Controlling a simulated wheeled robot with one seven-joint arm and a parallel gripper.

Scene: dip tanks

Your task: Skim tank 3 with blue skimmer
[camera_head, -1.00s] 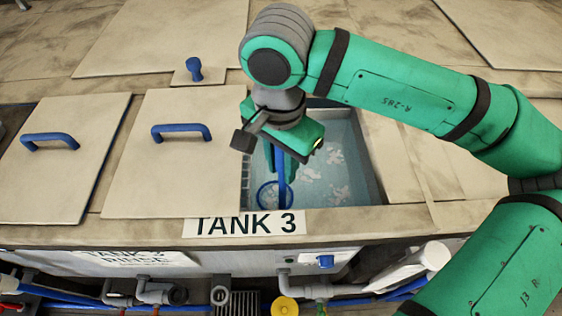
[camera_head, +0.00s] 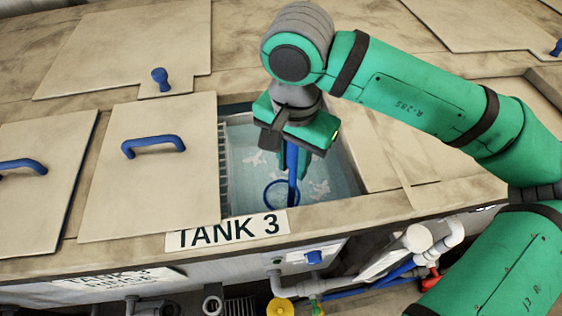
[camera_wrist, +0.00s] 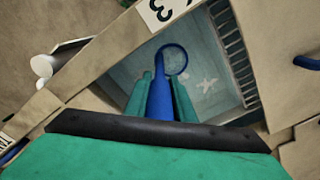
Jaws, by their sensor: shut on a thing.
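Tank 3 (camera_head: 340,185) is an open, water-filled basin in the deck, with a TANK 3 label on its front edge. White scum patches (camera_head: 318,187) float on the water; one also shows in the wrist view (camera_wrist: 208,85). My gripper (camera_head: 298,150) is over the tank, pointing down, shut on the blue skimmer's handle (camera_head: 292,172). The skimmer's round hoop (camera_head: 270,193) is low inside the tank near its front left; whether it touches the water is hard to tell. In the wrist view the handle (camera_wrist: 160,88) sits between the green fingers and the hoop (camera_wrist: 172,48) lies beyond.
A lid with a blue handle (camera_head: 152,145) lies just left of the opening, and another lid (camera_head: 40,175) lies farther left. A slatted grille (camera_head: 224,165) lines the tank's left wall. Pipes and a yellow knob (camera_head: 281,307) are below the front edge.

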